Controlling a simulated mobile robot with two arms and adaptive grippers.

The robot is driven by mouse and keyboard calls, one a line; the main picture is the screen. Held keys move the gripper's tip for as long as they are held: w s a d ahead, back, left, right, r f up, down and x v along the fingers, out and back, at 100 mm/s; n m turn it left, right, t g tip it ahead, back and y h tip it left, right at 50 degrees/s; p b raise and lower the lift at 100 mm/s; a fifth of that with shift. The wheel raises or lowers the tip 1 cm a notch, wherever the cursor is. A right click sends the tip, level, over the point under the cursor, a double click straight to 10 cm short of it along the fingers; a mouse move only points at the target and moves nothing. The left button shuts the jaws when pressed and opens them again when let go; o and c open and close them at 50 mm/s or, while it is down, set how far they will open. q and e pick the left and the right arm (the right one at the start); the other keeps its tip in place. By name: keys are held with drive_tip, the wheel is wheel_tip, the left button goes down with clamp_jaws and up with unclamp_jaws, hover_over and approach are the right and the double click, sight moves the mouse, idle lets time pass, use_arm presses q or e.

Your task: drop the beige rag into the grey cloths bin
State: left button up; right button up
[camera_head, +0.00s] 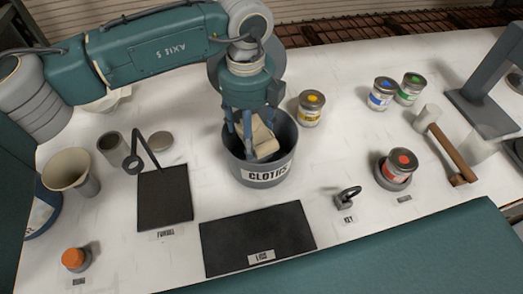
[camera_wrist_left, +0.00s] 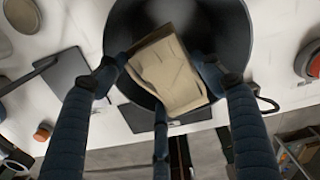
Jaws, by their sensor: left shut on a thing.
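The grey cloths bin (camera_head: 262,170) stands in the middle of the table with its "CLOTHS" label facing the front. It also shows in the left wrist view (camera_wrist_left: 228,30) as a dark round opening. My left gripper (camera_head: 250,135) points down at the bin's mouth, with its fingers inside the rim's outline. It is shut on the beige rag (camera_head: 262,140), which also shows between the fingers in the left wrist view (camera_wrist_left: 168,75). The rag is over the bin's opening; how deep it sits is hard to tell. My right gripper is not in view.
A yellow-marked can (camera_head: 311,107) stands close right of the bin. A black mat (camera_head: 240,240) lies in front, and a funnel stand (camera_head: 165,200) is to the left. A hammer (camera_head: 447,145), a red can (camera_head: 400,165) and blue and green cans are at the right.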

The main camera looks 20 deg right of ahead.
use_arm(q)
drive_tip(key=o, duration=1.1)
drive_tip(key=shift+r, duration=0.15)
wheel_tip(320, 180, up, 12)
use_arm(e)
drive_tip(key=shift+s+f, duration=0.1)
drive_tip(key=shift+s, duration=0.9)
use_arm(q)
drive_tip(key=shift+f, duration=0.2)
